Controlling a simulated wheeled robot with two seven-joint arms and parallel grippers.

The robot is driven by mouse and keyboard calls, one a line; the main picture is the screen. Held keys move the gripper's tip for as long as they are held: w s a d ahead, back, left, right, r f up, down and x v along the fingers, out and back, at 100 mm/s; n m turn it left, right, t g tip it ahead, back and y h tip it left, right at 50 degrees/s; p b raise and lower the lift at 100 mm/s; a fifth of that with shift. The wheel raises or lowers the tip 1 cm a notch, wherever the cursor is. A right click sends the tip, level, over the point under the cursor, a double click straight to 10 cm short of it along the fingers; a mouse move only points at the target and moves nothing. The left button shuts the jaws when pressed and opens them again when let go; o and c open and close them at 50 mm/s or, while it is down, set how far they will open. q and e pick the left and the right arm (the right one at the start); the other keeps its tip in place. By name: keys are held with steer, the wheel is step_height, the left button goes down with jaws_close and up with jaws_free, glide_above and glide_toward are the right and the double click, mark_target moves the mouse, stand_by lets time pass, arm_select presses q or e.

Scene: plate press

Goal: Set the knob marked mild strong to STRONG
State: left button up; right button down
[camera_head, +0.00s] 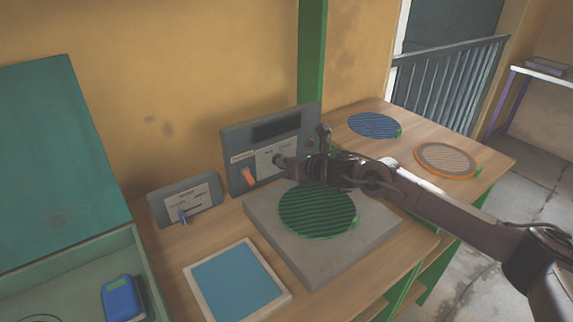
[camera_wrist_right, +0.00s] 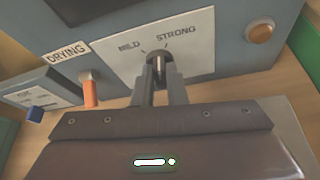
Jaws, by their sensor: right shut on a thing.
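The knob (camera_wrist_right: 158,62) marked MILD and STRONG sits on a white label plate (camera_wrist_right: 195,55). MILD is printed to its upper left and STRONG to its upper right. My right gripper (camera_wrist_right: 158,78) is shut on the knob, a finger on each side. The fingers hide part of the knob, and I cannot tell exactly where it points. In the head view, my right gripper (camera_head: 284,162) reaches in from the right to the grey control panel (camera_head: 236,138). My left gripper is not in view.
An orange lever (camera_wrist_right: 90,90) marked DRYING is left of the knob, and a round orange button (camera_wrist_right: 261,33) is right. A green ridged plate (camera_head: 317,212) lies on the grey slab (camera_head: 270,236) below my right arm. A smaller grey box (camera_head: 160,209) stands left.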

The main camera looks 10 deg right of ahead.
steer(key=shift+w+d+f+m+y+b, duration=0.1)
steer(key=shift+d+f+m+y+b, duration=0.1)
steer(key=shift+m+y+b, duration=0.65)
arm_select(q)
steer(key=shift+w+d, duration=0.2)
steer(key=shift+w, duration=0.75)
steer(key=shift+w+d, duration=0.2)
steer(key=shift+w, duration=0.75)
arm_select(e)
steer(key=shift+m+g+y, duration=0.25)
steer(key=shift+m+g, duration=0.05)
steer(key=shift+m, duration=0.35)
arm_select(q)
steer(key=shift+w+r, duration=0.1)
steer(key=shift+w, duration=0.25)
arm_select(e)
steer(key=shift+r, duration=0.1)
steer(key=c, duration=1.5)
jaws_free()
steer(key=shift+d, duration=0.1)
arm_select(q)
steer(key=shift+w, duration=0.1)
arm_select(e)
steer(key=shift+o, duration=0.2)
